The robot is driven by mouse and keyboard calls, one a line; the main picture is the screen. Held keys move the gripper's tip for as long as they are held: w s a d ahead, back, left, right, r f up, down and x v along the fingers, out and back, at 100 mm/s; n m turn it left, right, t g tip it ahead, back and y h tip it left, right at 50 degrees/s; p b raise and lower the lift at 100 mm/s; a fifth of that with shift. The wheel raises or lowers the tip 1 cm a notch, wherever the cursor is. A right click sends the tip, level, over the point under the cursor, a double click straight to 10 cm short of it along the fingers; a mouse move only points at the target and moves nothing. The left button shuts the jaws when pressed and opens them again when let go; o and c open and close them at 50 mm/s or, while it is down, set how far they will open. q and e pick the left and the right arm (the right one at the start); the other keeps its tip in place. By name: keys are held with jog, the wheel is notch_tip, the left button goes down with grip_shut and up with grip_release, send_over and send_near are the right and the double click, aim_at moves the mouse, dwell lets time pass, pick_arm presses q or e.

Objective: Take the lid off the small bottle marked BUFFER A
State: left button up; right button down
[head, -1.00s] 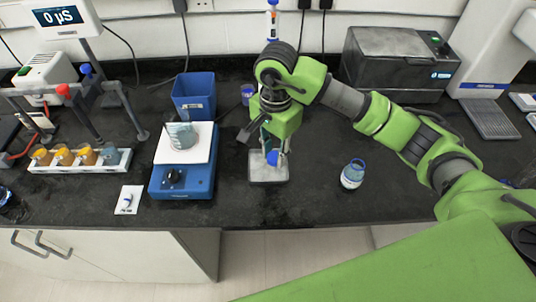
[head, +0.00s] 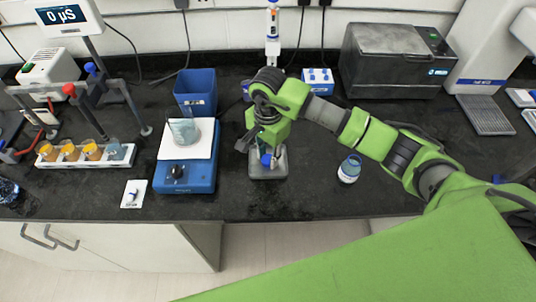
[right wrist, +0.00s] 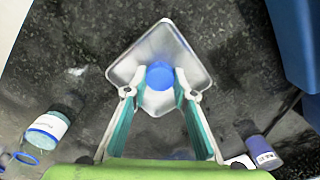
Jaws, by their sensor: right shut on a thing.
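My right gripper (head: 267,160) reaches down over a small square metal tray (head: 276,173) and is shut on a round blue lid (head: 266,160). In the right wrist view the blue lid (right wrist: 160,75) sits between the two fingertips, over the middle of the tray (right wrist: 150,50). I cannot tell whether a bottle is under the lid. A glass bottle with a blue neck ring and white label (head: 349,169) stands to the right and seems to have no lid. It also shows in the right wrist view (right wrist: 47,130). Its label is too small to read. My left gripper is out of view.
A blue balance (head: 183,177) with a beaker stands left of the tray. A blue bin (head: 195,92) is behind it. A purple-labelled vial (right wrist: 262,152) is near the gripper. A grey machine (head: 390,60) stands at the back right. The front right bench is clear.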

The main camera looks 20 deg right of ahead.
aim_at(268, 158)
jog(key=c, duration=1.7)
grip_release()
jog(key=shift+r+p, duration=0.15)
jog(key=shift+p, duration=0.15)
jog(key=shift+w+r, duration=0.1)
jog(key=shift+r, duration=0.1)
notch_tip(268, 158, up, 12)
jog(key=b, duration=0.4)
jog(key=shift+f, duration=0.2)
